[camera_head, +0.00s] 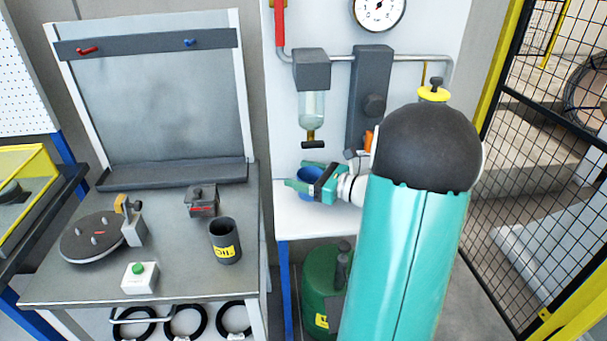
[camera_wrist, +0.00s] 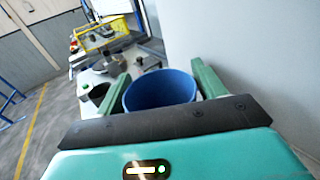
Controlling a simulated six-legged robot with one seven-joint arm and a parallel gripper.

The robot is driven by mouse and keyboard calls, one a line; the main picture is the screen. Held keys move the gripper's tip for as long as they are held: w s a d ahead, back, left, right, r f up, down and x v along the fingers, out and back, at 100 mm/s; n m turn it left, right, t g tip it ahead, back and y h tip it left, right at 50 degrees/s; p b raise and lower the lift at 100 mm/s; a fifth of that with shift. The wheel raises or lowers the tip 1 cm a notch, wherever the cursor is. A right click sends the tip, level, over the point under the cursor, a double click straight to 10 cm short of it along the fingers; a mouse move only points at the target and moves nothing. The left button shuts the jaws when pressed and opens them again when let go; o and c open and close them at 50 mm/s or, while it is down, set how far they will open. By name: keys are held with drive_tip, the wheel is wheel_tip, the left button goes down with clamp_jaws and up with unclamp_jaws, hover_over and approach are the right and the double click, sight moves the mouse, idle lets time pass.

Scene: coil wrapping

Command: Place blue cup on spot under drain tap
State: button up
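The blue cup (camera_head: 309,175) is upright between the fingers of my gripper (camera_head: 306,177), at the white shelf below the drain tap (camera_head: 313,142). I cannot tell whether its base touches the shelf. In the wrist view the open mouth of the cup (camera_wrist: 160,92) fills the space between the two green fingers, which lie against its sides. My gripper (camera_wrist: 162,85) appears shut on it. The cup looks empty. The tap hangs under a clear bowl (camera_head: 311,108), roughly above the cup. No spot mark shows; the cup and gripper cover that part of the shelf.
The white shelf (camera_head: 285,222) has a panel with pipes and a gauge (camera_head: 378,8) behind it. A grey workbench (camera_head: 180,250) to the left carries a dark cup (camera_head: 224,241), a turntable (camera_head: 92,237) and a green button box (camera_head: 139,277). A green tank (camera_head: 318,280) stands below.

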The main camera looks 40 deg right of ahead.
drive_tip(key=shift+o, duration=0.7)
drive_tip(key=shift+s+r, duration=0.1)
drive_tip(key=shift+r, duration=0.05)
drive_tip(key=v, duration=1.2)
idle(1.5)
drive_tip(key=shift+c, duration=1.2)
drive_tip(key=shift+r, duration=0.1)
